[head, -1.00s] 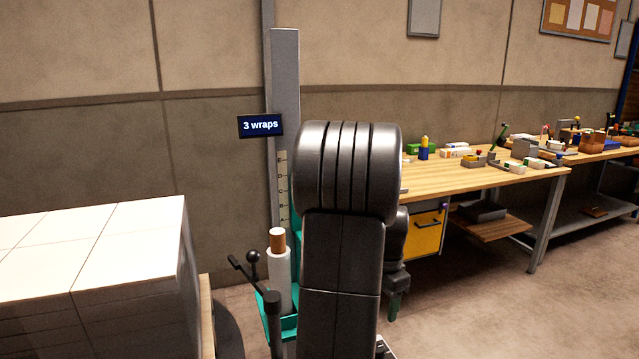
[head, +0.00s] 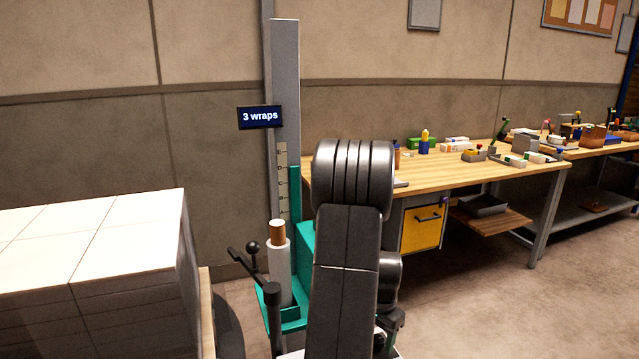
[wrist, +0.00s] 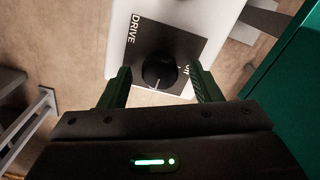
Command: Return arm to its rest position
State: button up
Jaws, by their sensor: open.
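My gripper (wrist: 158,88) is open in the wrist view, with its two dark green fingers apart and nothing held. Beyond and between the fingers is a round black knob (wrist: 158,70) on a dark panel (wrist: 185,45) marked "DRIVE"; the gripper does not appear closed on it. In the head view my dark arm stands upright in the middle and is bent at its top. My gripper's fingertips cannot be made out clearly there.
A teal wrapping machine (head: 312,240) with a grey mast (head: 286,80) and a "3 wraps" display (head: 260,117) stands behind my arm. A white stacked load (head: 90,245) is at left. A wooden workbench (head: 455,178) with small items is at right. Open floor (head: 480,310) lies at lower right.

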jog(key=n, duration=0.8)
jog(key=n+p, duration=0.1)
jog(key=n, duration=0.3)
jog(key=shift+n, duration=1.5)
jog(key=shift+s, duration=0.1)
